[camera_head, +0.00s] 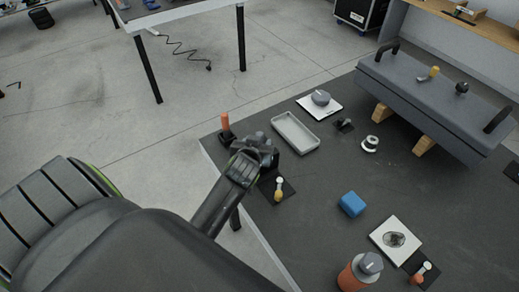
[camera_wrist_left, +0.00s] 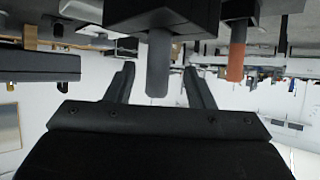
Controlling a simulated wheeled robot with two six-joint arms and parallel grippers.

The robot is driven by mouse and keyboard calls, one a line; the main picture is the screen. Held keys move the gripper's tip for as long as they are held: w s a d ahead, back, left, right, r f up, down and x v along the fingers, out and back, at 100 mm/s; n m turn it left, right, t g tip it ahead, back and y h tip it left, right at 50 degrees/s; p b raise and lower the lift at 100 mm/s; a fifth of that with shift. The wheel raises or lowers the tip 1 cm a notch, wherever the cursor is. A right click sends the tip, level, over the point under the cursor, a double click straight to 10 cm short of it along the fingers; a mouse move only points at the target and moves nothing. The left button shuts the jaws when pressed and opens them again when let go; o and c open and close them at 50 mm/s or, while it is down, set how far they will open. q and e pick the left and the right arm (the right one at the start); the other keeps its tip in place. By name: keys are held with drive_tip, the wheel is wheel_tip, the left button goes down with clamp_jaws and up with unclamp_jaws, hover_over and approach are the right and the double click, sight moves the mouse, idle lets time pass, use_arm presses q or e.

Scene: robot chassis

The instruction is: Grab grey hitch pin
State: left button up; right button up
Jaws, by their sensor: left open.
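The grey hitch pin (camera_wrist_left: 158,65) shows in the left wrist view as a smooth grey rod with a rounded end, set in a black block (camera_wrist_left: 165,18). The picture there is upside down. My left gripper (camera_wrist_left: 160,72) is open, with one finger on each side of the pin and visible gaps to it. In the head view my left gripper (camera_head: 262,152) is at the table's left edge and hides most of the pin. An orange pin (camera_head: 225,122) stands just beyond it; it also shows in the left wrist view (camera_wrist_left: 236,52). My right gripper is in neither view.
The dark table (camera_head: 310,215) holds a yellow-tipped pin (camera_head: 279,190) close to my gripper, a grey tray (camera_head: 296,132), a blue block (camera_head: 352,204) and an orange bottle (camera_head: 358,274). A large grey part (camera_head: 430,95) rests on wooden blocks at the back right.

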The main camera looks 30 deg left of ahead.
use_arm(q)
drive_tip(key=b+x, duration=0.2)
drive_tip(key=x, duration=0.1)
drive_tip(key=shift+d+f+b, duration=0.15)
drive_tip(key=shift+f+b, duration=0.15)
drive_tip(key=shift+b, duration=0.1)
drive_tip(key=shift+w+a+f+b, duration=0.15)
drive_tip(key=shift+w+b, duration=0.1)
drive_tip(key=shift+w, duration=0.05)
drive_tip(key=shift+w+a+f+b, duration=0.1)
drive_tip(key=shift+w+a+b, duration=0.05)
drive_tip(key=shift+w+b, duration=0.15)
drive_tip(key=shift+r, duration=0.1)
clamp_jaws()
